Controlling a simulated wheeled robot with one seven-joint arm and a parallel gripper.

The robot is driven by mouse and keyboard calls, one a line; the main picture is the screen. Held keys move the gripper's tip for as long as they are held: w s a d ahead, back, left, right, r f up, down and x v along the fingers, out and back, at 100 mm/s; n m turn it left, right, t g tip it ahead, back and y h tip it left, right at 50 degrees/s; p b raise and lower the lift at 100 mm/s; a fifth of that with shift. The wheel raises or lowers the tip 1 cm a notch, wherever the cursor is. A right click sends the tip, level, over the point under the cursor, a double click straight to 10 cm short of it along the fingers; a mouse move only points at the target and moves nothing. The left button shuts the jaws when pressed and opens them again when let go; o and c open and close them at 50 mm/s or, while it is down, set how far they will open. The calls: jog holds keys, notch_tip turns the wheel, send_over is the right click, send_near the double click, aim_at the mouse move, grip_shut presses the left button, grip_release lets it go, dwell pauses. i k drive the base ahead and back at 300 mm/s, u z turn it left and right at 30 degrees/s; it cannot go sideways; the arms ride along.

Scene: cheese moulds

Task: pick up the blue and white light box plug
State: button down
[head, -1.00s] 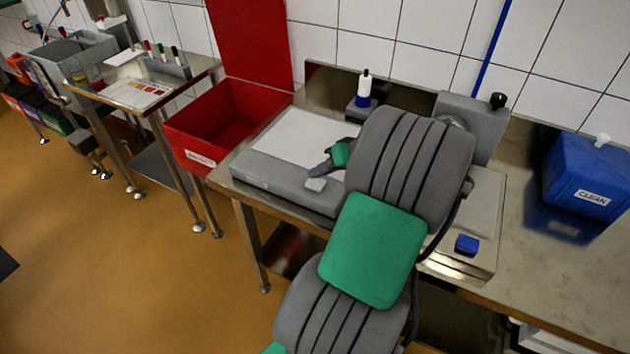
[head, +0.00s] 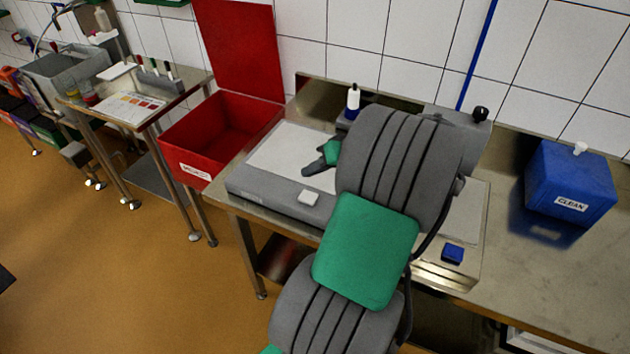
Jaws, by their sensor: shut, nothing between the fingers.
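A small upright blue and white thing (head: 353,101), white above and blue below with a dark tip, stands behind the light box; it looks like the plug. Its foot is partly hidden by my arm. The light box (head: 264,196) is a grey slab with a white top panel on the steel bench. My gripper (head: 308,170) is over the panel, shut and empty, left of and nearer than the blue and white thing, apart from it. My grey and green arm covers the box's right part.
A red open bin (head: 190,145) stands left. A grey machine with a black knob (head: 480,114) is behind my arm. A blue button (head: 452,253) and blue "CLEAN" box (head: 560,180) are right. The right bench has bare room.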

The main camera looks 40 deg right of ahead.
aim_at(352, 105)
jog(key=z, duration=1.65)
